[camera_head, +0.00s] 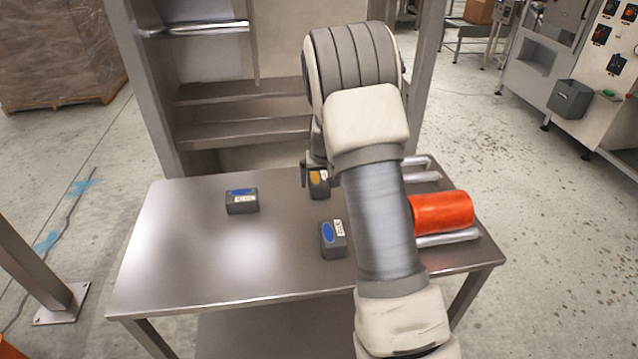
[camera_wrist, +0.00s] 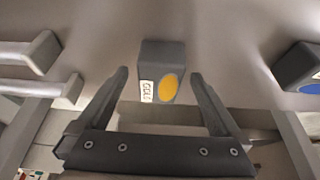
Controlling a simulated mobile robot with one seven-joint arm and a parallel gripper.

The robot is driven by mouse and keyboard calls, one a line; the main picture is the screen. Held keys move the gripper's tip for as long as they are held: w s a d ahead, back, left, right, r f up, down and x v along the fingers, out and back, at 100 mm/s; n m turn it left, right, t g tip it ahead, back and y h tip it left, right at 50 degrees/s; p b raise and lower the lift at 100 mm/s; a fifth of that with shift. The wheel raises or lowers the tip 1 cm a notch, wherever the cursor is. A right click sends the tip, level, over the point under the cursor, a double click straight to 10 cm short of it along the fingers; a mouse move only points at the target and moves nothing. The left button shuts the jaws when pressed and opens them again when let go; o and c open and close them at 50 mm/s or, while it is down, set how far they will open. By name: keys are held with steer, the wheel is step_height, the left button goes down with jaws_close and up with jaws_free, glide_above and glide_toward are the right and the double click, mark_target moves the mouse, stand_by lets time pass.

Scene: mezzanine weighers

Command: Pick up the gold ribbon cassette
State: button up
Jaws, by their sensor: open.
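The gold ribbon cassette (camera_head: 319,184) is a small dark grey block with a yellow-gold oval and a white label. It stands near the back of the metal table, partly hidden by my arm in the head view. In the wrist view the cassette (camera_wrist: 162,72) lies ahead of and between the fingertips, its label reading GOLD in part. My gripper (camera_wrist: 158,82) is open and empty, one finger on each side with a gap to the cassette. In the head view only a dark part of my gripper (camera_head: 306,172) shows beside the cassette.
Two similar cassettes with blue ovals stand on the table (camera_head: 190,270), one at left (camera_head: 242,201) and one nearer the front (camera_head: 333,238). An orange-red roll (camera_head: 441,212) rests on metal bars (camera_head: 447,238) at right. Shelving (camera_head: 245,133) stands behind. The table's left front is clear.

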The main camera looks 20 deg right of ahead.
steer(key=shift+x, duration=1.15)
steer(key=c, duration=1.3)
steer(key=shift+c, duration=0.9)
steer(key=shift+r, duration=0.15)
